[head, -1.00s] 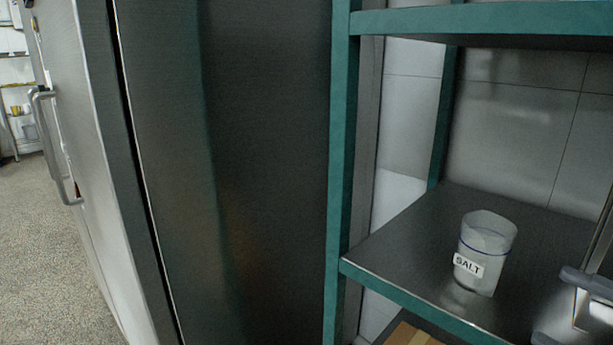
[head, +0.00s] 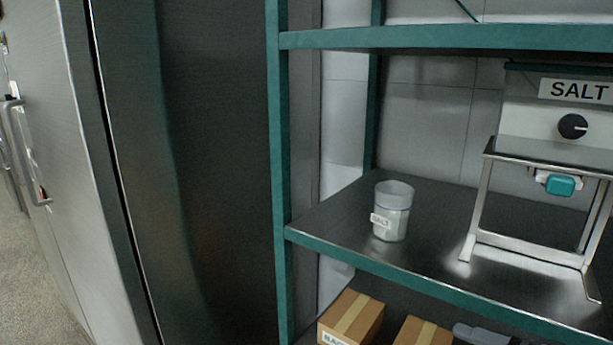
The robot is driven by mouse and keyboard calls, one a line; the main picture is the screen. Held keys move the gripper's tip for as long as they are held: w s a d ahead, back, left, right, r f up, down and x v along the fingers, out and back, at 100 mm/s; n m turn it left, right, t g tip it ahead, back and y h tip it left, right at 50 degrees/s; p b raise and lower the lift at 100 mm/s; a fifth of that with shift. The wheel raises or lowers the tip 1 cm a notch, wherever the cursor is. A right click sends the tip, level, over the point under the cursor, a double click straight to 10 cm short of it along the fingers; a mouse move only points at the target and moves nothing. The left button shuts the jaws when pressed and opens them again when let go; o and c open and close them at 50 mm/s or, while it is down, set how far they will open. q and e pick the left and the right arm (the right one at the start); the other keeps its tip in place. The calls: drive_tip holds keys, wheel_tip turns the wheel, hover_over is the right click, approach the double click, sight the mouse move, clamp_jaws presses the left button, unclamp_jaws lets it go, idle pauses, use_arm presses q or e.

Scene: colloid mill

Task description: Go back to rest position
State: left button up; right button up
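A grey part (head: 480,334), which looks like my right gripper, shows at the bottom edge of the head view, low in front of the shelf unit. Only a small piece of it shows, and its fingertips cannot be made out, so I cannot tell whether it is open or shut. It is apart from the clear cup labelled SALT (head: 392,212), which stands upright on the middle shelf with white contents. My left gripper is not in view.
A SALT dispenser (head: 545,120) with a dark knob and teal outlet stands at the right on the teal-edged metal shelf (head: 330,222). Cardboard boxes (head: 352,318) sit on the shelf below. A tall dark panel (head: 215,180) and a steel door with handle (head: 45,130) fill the left.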

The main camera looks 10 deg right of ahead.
drive_tip(key=s+a+f+n+g+h, duration=0.25)
drive_tip(key=a+f+n, duration=0.4)
drive_tip(key=f, duration=0.75)
drive_tip(key=s+a+f+n, duration=0.1)
drive_tip(key=a+f+n, duration=0.2)
drive_tip(key=a, duration=0.9)
drive_tip(key=n, duration=0.2)
drive_tip(key=shift+s+a+f+n, duration=0.15)
drive_tip(key=shift+s+a+n, duration=0.1)
drive_tip(key=shift+a+n, duration=0.1)
drive_tip(key=shift+h, duration=0.25)
